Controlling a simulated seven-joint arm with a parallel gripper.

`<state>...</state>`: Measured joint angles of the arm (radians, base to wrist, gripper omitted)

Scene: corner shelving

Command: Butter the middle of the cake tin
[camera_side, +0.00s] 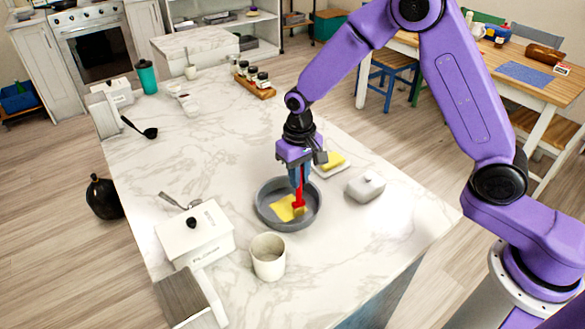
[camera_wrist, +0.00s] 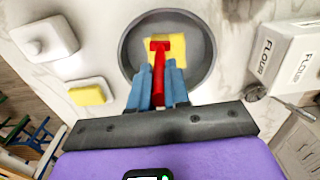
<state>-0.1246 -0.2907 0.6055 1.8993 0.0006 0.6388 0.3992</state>
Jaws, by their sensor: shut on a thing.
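A round grey cake tin (camera_side: 262,212) stands on the marble counter, and it also shows in the wrist view (camera_wrist: 127,53). A yellow patch of butter (camera_side: 283,208) lies on the tin's floor, around its middle; the wrist view shows it too (camera_wrist: 179,46). My gripper (camera_side: 299,178) is above the tin and shut on a red brush (camera_side: 298,203). In the wrist view the brush (camera_wrist: 160,62) points into the tin, its head over the yellow patch. I cannot tell whether the head touches the floor. A block of butter (camera_side: 333,160) sits on a white dish behind the tin.
A white lid (camera_side: 366,188) lies right of the tin. A cream cup (camera_side: 268,257) stands close in front. A white flour box (camera_side: 195,236) is at left. A spice rack (camera_side: 254,82) and a black ladle (camera_side: 140,128) are farther back.

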